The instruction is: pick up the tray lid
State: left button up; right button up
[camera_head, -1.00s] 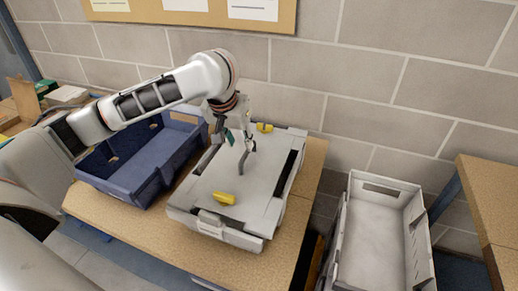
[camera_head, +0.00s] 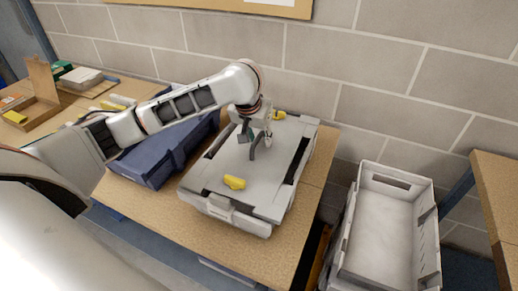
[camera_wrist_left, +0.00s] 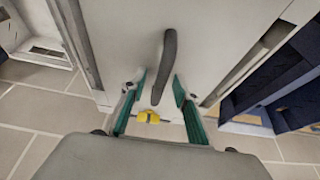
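The tray lid (camera_head: 262,179) is a flat light-grey cover lying on a grey tray on the wooden table. A dark upright handle (camera_head: 253,149) rises from its middle. The handle also shows in the left wrist view (camera_wrist_left: 165,68). Yellow clips sit on the near side (camera_head: 234,183) and far side (camera_head: 279,115) of the lid. My left gripper (camera_head: 259,149) is over the lid at the handle. Its teal-padded fingers (camera_wrist_left: 158,92) are apart, one on each side of the handle in the wrist picture. I cannot tell whether they touch it. My right gripper is not in view.
A blue crate (camera_head: 150,168) stands left of the tray, partly behind my arm. An empty light-grey crate (camera_head: 347,235) is to the right, beyond a gap. A cardboard box (camera_head: 42,85) and small items lie at the far left. A block wall stands behind.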

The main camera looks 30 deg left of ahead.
pick_arm(q)
grip_shut()
jog(key=shift+r, duration=0.15)
